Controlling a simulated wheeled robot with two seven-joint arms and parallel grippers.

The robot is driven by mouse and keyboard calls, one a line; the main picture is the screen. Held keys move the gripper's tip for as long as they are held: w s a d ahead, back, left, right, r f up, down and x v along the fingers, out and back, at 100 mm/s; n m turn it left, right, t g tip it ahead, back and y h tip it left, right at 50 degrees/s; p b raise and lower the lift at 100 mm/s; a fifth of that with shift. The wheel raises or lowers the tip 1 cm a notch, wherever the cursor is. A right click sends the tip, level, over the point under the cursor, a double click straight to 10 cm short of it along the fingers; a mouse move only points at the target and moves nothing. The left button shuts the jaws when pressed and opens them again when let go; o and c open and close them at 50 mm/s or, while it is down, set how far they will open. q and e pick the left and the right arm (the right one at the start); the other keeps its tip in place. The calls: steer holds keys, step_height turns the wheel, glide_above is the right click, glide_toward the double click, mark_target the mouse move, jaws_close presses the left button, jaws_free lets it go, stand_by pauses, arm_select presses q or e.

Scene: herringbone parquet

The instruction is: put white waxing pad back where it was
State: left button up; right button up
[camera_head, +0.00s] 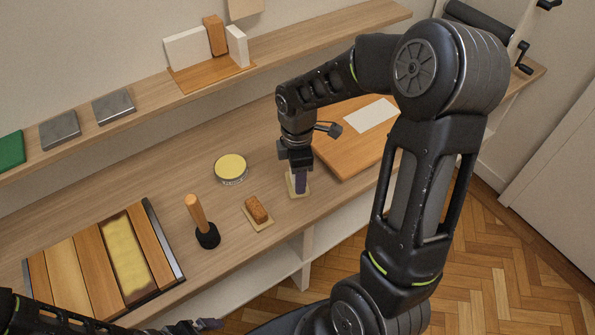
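My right gripper (300,184) points straight down over a small pale square (292,192) near the table's front edge. Its dark purplish fingertips stand close together and cover the middle of the square. I cannot make out a white waxing pad between them, nor whether they grip anything. A brown pad (257,209) lies on a similar pale square (262,225) just to the left. My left gripper (208,324) shows only partly at the bottom edge, low and away from these things; its opening is unclear.
A yellow-topped round tin (231,167), a wooden-handled tool (197,215) and a slatted board (95,262) stand to the left. A wooden panel with a white sheet (371,115) lies right, partly behind my arm. White blocks (187,47) stand on the back shelf.

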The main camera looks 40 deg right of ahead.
steer(key=shift+f+b, duration=1)
steer(key=shift+f, duration=0.75)
steer(key=shift+f, duration=0.35)
steer(key=o, duration=1.8)
steer(key=shift+c, duration=0.2)
steer(key=shift+r, duration=0.2)
step_height(320, 180, up, 8)
steer(key=shift+f, duration=0.25)
